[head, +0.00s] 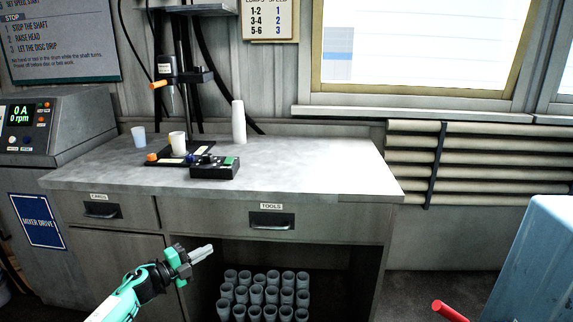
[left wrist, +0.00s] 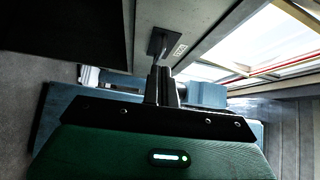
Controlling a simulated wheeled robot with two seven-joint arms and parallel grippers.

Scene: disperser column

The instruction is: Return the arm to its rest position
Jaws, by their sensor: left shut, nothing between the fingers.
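My left arm comes in from the bottom left of the head view. Its left gripper (head: 201,253) is shut and empty, in front of the bench's lower front, below the worktop and left of the open shelf space. In the left wrist view the closed fingers (left wrist: 162,86) point away from the green gripper body, with nothing between them. A drawer handle (left wrist: 158,43) shows beyond them, apart from the fingertips as far as I can tell. My right gripper is not in view.
The bench (head: 300,172) carries a black control box (head: 214,170), cups and a stand. The TOOLS drawer (head: 271,219) looks closed. Several cups (head: 265,295) stand under the bench. A blue container (head: 535,265) and a red rod (head: 450,311) are at right. The worktop's right side is clear.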

